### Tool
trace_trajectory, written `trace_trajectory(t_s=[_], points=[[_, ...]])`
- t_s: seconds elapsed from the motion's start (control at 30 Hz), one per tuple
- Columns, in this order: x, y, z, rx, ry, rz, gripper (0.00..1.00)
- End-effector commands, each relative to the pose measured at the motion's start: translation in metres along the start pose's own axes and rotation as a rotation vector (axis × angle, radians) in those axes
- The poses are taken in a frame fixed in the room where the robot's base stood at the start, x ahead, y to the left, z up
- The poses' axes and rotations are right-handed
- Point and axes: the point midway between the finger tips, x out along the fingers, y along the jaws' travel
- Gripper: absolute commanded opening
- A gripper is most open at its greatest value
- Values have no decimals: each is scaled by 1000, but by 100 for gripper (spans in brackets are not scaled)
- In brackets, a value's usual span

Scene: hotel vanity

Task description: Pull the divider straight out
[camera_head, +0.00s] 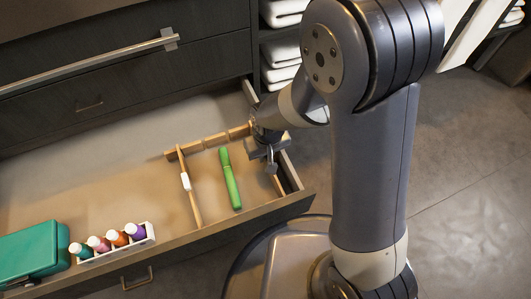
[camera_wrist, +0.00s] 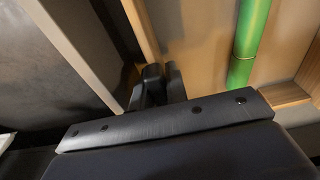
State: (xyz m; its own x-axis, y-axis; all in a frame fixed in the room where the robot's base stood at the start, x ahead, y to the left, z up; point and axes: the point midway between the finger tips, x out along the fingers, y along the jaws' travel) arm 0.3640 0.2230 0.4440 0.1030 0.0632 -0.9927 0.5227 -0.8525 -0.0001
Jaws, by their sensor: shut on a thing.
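The divider is a thin wooden strip (camera_wrist: 143,32) along the right side of the open drawer. My gripper (camera_head: 271,156) is over the drawer's right end, pointing down. In the wrist view its dark fingers (camera_wrist: 162,84) are closed on the divider's near end, and they hide that end. The divider's lower edge is hidden, so I cannot tell whether it is still seated.
A green tube (camera_head: 230,180) lies left of the divider. A slotted wooden rail (camera_head: 208,142) crosses behind it. Another thin wooden strip with a white piece (camera_head: 186,182) stands further left. Several small bottles in a white rack (camera_head: 118,245) and a teal case (camera_head: 33,252) are at the drawer's left.

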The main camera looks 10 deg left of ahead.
Motion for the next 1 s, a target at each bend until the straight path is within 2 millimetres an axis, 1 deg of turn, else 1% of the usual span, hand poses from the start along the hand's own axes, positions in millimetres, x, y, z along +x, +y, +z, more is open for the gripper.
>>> trace_trajectory(t_s=[0.33, 1.0], points=[[-2, 0, 0, 0, 0, 0, 0], [-23, 0, -3, 0, 0, 0, 0]])
